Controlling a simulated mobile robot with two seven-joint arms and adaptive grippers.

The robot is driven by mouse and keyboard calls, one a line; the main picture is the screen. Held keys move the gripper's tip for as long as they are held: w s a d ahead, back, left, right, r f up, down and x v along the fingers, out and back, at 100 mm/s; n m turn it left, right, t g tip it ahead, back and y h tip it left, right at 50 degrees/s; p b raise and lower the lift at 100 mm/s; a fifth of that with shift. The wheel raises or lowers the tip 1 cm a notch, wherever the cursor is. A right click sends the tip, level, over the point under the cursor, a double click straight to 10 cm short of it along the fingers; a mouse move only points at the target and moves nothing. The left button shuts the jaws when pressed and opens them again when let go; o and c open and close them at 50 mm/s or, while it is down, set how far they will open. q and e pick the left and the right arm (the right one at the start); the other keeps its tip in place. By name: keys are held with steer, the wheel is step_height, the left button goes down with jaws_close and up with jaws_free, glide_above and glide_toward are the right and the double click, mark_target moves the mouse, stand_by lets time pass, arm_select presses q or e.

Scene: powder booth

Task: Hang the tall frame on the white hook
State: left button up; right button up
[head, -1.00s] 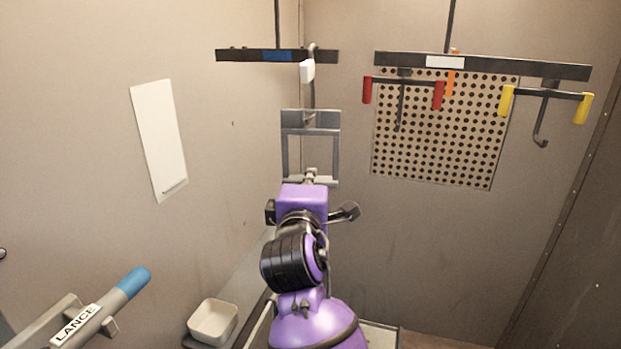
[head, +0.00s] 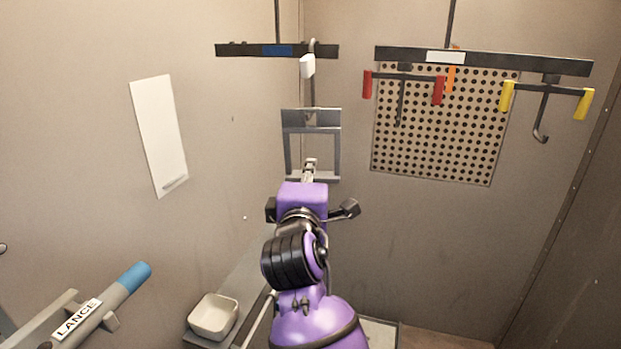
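The tall frame (head: 331,150), a grey open rectangle with a broad dark top plate, stands upright in the middle of the head view. The white hook (head: 308,67), a hook with a white tag, hangs from the blue-labelled bar. Its lower end overlaps the frame's top plate; I cannot tell whether it passes through it. My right gripper (head: 310,165) is at the frame's bottom bar, seen from behind. Its fingers are small and foreshortened, so their opening and any contact are unclear. My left gripper is out of view.
The blue-labelled bar (head: 235,50) hangs above. At right, another bar (head: 520,63) carries red-ended (head: 438,90) and yellow-ended (head: 507,96) hooks before a perforated panel (head: 440,150). A pale bin (head: 213,318) and a blue-tipped lance (head: 133,277) are lower left.

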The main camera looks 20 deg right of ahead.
steer(key=shift+f, duration=0.1)
steer(key=s+a+m+t+y, duration=0.2)
steer(key=s+a+y, duration=0.1)
steer(key=s+a, duration=0.3)
step_height(320, 180, down, 26)
steer(key=s+a+m+g+y, duration=0.2)
steer(key=m+g+y, duration=0.25)
steer(key=m, duration=0.25)
steer(key=s+d+f+m+g, duration=0.2)
steer(key=s+d+f, duration=0.2)
steer(key=s+f, duration=0.8)
steer(key=s+d+f+m+g, duration=0.2)
steer(key=s+d+f, duration=0.3)
steer(key=s+f, duration=0.8)
steer(key=shift+s+d+f+g, duration=0.15)
steer(key=shift+s+f+g, duration=0.3)
steer(key=shift+s, duration=0.7)
steer(key=shift+r, duration=0.15)
